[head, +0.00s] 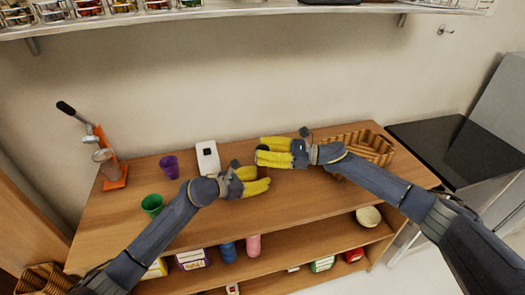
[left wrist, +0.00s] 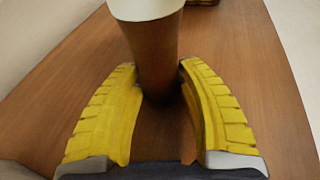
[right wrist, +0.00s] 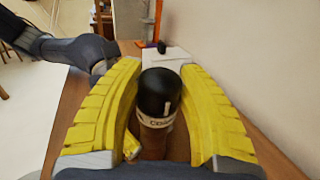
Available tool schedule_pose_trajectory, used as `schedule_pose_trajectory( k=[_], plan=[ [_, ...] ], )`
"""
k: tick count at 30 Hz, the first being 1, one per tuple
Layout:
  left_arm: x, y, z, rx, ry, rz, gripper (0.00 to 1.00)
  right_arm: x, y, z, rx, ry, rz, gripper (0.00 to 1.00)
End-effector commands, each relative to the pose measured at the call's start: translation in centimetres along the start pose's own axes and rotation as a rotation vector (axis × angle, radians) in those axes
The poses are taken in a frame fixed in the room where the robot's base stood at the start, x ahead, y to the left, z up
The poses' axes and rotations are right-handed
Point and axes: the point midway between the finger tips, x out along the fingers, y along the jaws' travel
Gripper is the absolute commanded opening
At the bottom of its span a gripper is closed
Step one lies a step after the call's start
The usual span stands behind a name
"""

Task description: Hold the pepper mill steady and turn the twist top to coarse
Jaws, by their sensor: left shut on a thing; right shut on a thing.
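The pepper mill stands on the wooden table. Its brown body (left wrist: 157,50) and pale upper band show in the left wrist view. Its black twist top (right wrist: 160,92) bears a white mark, above a white band (right wrist: 157,125) with lettering starting "CO"; the rest is unreadable. My left gripper (head: 262,179) is shut on the lower body, one yellow finger on each side (left wrist: 155,70). My right gripper (head: 266,151) is shut on the top, with its fingers either side of the black cap (right wrist: 157,72). In the head view the fingers hide most of the mill.
A white box (head: 208,158), purple cup (head: 169,167), green cup (head: 152,204) and orange press (head: 114,175) stand to the left. A wooden basket (head: 372,146) is at the right, behind my right arm. The wall shelf (head: 250,16) overhangs the back.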

Motion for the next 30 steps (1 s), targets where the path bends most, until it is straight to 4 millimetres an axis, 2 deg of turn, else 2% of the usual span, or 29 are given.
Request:
schedule_pose_trajectory(
  k=[30],
  plan=[
    [0.05,-0.1,-0.05,-0.001,0.001,-0.002,0.25,0.03,0.1,-0.05,0.003,-0.001,0.066,0.09]
  ],
)
